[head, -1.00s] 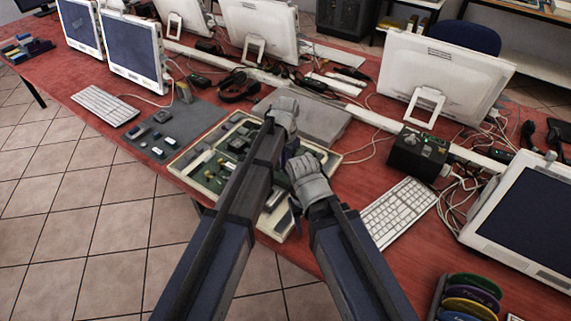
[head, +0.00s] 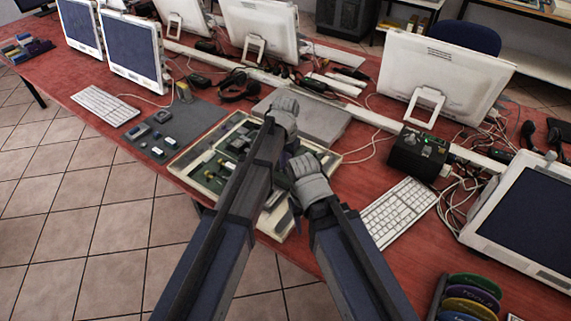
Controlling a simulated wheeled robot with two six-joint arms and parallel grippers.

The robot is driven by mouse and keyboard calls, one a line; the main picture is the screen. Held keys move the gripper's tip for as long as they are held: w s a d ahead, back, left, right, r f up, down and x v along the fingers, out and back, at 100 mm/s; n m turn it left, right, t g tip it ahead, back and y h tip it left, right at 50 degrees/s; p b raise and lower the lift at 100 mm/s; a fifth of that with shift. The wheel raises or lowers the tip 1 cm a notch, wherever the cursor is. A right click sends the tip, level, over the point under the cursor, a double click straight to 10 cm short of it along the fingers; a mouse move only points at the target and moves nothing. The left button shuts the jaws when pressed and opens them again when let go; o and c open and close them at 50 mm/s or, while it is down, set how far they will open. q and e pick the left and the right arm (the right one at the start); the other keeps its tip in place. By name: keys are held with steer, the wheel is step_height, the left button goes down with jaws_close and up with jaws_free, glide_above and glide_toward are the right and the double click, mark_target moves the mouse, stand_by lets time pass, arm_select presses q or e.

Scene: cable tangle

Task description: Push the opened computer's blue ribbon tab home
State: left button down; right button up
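The opened computer (head: 184,178) lies flat on the red table, its cream rim around a green board. My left arm crosses over it and its gripper (head: 282,112) is at the far side of the case. My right gripper (head: 304,168) is over the right part of the case, close to the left arm. The fingertips of both are hidden or too small to read. I cannot make out the blue ribbon tab; my arms cover the middle of the board.
A grey mat (head: 183,122) with small parts lies left of the case. A grey panel (head: 322,122) lies behind it. A keyboard (head: 398,213), a black box with lit top (head: 418,152) and loose cables are on the right. Discs in a rack (head: 470,297) stand at the front right.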

arm_select(q)
steer(key=shift+s+d, duration=0.55)
steer(key=shift+d, duration=0.15)
steer(key=c, duration=1.2)
jaws_free()
step_height(320, 180, up, 8)
steer(key=p, duration=0.7)
steer(key=shift+p, duration=0.4)
arm_select(e)
step_height(320, 180, up, 8)
arm_select(q)
steer(key=shift+f, duration=0.1)
arm_select(e)
steer(key=shift+f, duration=0.15)
